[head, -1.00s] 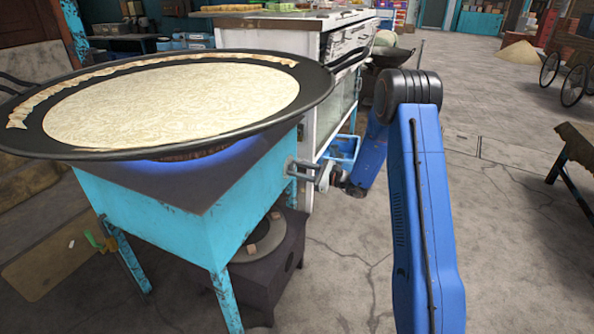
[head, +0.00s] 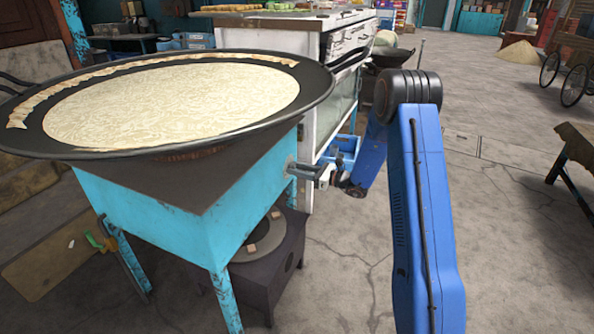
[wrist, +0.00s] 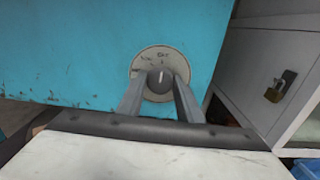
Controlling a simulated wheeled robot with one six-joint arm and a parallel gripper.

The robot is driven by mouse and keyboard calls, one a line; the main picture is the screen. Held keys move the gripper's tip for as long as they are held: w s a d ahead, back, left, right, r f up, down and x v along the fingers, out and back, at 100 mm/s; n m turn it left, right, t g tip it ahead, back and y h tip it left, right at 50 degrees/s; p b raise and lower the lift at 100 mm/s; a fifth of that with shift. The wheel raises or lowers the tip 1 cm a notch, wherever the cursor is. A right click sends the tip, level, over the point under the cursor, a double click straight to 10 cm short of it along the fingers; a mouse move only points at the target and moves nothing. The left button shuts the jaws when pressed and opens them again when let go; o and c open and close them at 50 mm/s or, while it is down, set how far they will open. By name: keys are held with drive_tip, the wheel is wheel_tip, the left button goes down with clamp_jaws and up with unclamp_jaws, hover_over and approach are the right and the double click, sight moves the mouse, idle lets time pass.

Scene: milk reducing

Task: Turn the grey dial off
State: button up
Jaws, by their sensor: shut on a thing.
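The grey dial (wrist: 159,84) sits on a round, marked plate (wrist: 150,56) on the blue stove's side (wrist: 80,40). Its white pointer line stands nearly upright in the wrist view. My gripper (wrist: 161,88) has a finger on each side of the dial and is shut on it. In the head view my gripper (head: 305,170) reaches the stove's right side, and the dial itself is hard to make out there. The blue stove (head: 240,200) carries a wide dark pan (head: 320,85) with milk (head: 170,100) in it. No blue flame glow shows under the pan.
A white cabinet (head: 308,60) stands close behind the stove, and its door with a padlock (wrist: 281,86) is right of the dial in the wrist view. A blue crate (head: 347,145) is near my gripper. Open concrete floor (head: 480,220) lies to the right.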

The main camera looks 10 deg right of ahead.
drive_tip(key=o, duration=1.1)
drive_tip(key=shift+d, duration=0.1)
drive_tip(key=v, duration=1.7)
drive_tip(key=shift+s+d, duration=0.1)
drive_tip(key=shift+s, duration=0.05)
